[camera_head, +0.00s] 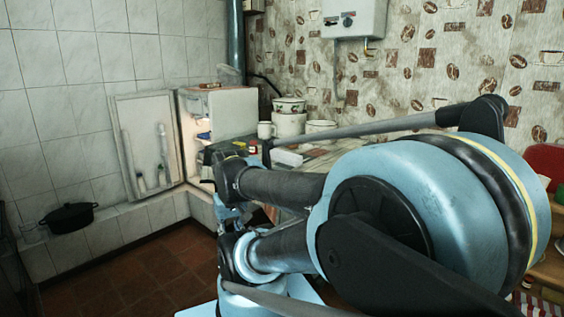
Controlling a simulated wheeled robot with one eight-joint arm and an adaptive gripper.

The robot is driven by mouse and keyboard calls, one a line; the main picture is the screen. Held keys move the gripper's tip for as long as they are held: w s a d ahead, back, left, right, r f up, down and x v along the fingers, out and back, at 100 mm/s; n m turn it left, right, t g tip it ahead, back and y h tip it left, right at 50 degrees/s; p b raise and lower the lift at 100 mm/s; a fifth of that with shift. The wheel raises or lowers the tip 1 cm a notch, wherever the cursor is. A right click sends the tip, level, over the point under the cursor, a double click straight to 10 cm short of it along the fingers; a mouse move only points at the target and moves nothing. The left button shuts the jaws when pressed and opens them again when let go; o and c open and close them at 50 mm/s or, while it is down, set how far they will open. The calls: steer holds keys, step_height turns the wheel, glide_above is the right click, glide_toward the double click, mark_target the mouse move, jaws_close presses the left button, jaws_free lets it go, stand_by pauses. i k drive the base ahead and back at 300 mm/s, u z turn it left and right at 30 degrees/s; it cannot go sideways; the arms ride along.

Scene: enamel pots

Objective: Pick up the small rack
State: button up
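I cannot make out the small rack for certain. A small white block-like item (287,157) lies on the table (312,172), but I cannot tell what it is. My blue and black arm fills the right and middle of the view and covers much of the table. The far end of my arm is near the left end of the table, in front of the open fridge. My gripper's fingers cannot be told apart from the arm parts there, so its state and anything in it are unclear.
An open white fridge (222,112) stands at the back, its door (145,145) swung left. Enamel pots (289,122) and a white mug (265,131) stand on the table's far side. A black pot (69,217) sits on a tiled ledge at left. The brown floor (130,270) is clear.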

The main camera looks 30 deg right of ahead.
mark_target(281, 157)
steer(key=i, duration=1)
